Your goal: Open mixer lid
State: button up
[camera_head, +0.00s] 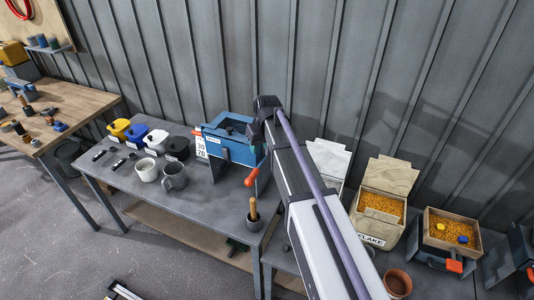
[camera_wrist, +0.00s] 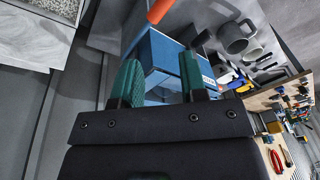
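The mixer (camera_head: 222,148) is a blue box with dark side plates on the grey table. In the wrist view my gripper (camera_wrist: 158,72) has two green fingers spread apart. The blue mixer (camera_wrist: 168,48) shows beyond and between them. I see nothing clearly held; contact with the mixer cannot be told.
Open grain bins (camera_head: 382,204) stand right of my arm. The corrugated wall is close behind.

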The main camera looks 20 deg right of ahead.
jog(key=shift+s+d+f, duration=0.15)
jog(key=shift+s+f, duration=0.15)
jog(key=shift+s, duration=0.3)
